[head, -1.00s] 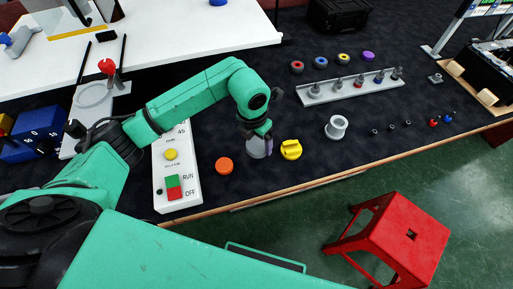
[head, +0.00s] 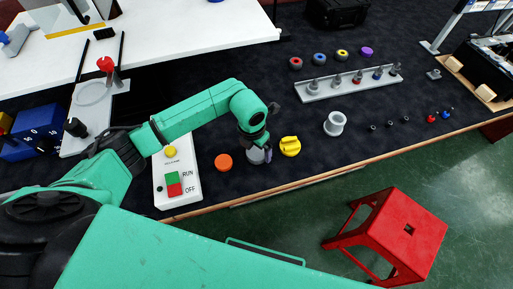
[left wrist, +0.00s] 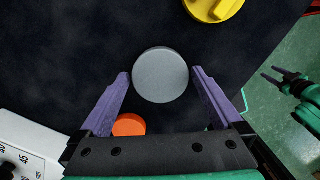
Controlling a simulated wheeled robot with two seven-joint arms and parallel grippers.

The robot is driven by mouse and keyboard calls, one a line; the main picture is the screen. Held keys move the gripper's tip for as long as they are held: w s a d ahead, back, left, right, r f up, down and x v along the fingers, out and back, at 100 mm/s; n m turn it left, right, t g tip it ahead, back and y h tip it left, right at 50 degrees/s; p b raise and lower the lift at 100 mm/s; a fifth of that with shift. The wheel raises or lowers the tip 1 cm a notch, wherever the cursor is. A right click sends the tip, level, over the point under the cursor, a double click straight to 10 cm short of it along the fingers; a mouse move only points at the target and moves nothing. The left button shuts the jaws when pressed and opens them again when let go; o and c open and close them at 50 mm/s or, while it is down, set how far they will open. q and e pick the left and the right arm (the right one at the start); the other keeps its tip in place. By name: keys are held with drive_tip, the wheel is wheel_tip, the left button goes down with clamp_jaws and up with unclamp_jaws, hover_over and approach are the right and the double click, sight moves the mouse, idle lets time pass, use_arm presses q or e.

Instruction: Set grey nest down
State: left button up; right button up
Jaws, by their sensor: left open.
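The grey nest shows as a plain grey round top (left wrist: 160,75) in the left wrist view. In the head view its grey side (head: 256,157) shows under my left gripper (head: 263,150), partly hidden by it. My left gripper's purple fingers (left wrist: 160,88) stand open on either side of the grey piece, with dark gaps between. The piece appears to be on or very near the dark mat, between an orange disc (head: 223,162) and a yellow knobbed piece (head: 290,146). My right gripper (left wrist: 271,72) shows at the right edge of the left wrist view, its fingers apart and empty.
A white switch box (head: 180,190) stands left of the orange disc. A grey spool (head: 334,124) and a rail of pegs (head: 345,88) lie to the right. The table's wooden front edge (head: 330,174) is close. A red stool (head: 400,235) stands on the floor.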

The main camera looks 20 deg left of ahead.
sight(254, 154)
use_arm(q)
wheel_tip(254, 154, up, 12)
drive_tip(key=s+b, duration=0.1)
drive_tip(key=shift+s+a, duration=0.2)
drive_tip(key=shift+a, duration=0.05)
